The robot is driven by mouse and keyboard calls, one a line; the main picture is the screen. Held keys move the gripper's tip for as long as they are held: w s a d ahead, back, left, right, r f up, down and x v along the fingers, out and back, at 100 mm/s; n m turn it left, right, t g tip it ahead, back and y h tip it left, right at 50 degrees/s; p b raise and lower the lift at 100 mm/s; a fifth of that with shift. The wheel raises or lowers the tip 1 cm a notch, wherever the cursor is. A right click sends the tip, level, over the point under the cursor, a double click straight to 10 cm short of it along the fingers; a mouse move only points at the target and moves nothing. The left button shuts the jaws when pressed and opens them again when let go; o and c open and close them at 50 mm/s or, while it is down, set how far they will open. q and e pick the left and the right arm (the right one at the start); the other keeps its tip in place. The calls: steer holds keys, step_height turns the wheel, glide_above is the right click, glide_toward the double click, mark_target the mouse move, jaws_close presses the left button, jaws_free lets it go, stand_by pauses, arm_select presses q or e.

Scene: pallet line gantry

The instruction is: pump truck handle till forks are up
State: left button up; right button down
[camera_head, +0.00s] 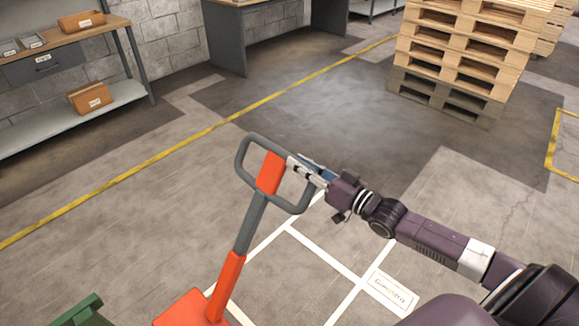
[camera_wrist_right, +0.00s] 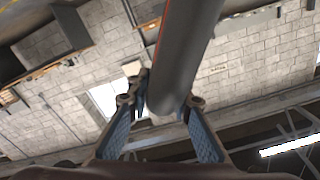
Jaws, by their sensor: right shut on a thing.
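The truck handle (camera_head: 240,235) rises from the orange pump housing (camera_head: 190,310) at the bottom of the head view, leaning up to the right. Its top is a dark grey loop with an orange centre piece (camera_head: 270,173). My right gripper (camera_head: 303,170) comes in from the right and is shut on the right side of the loop. In the right wrist view a dark rounded bar of the handle (camera_wrist_right: 183,60) passes between the blue-padded fingers (camera_wrist_right: 163,112). The forks are out of view, so their height cannot be seen. My left gripper is not in view.
A stack of wooden pallets (camera_head: 462,52) stands at the back right. A workbench with a shelf (camera_head: 65,120) stands at the left, another bench (camera_head: 230,45) at the back. A green object's edge (camera_head: 80,312) shows at lower left. The floor between is clear, with yellow and white lines.

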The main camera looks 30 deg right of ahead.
steer(key=shift+w+d+f, duration=0.15)
steer(key=shift+d+f, duration=0.05)
steer(key=shift+d, duration=0.15)
steer(key=c, duration=1.7)
jaws_free()
steer(key=shift+c, duration=0.2)
steer(key=shift+f, duration=0.1)
steer(key=shift+s+d+f, duration=0.1)
steer(key=shift+s, duration=0.4)
steer(key=v, duration=1.1)
steer(key=shift+r, duration=0.25)
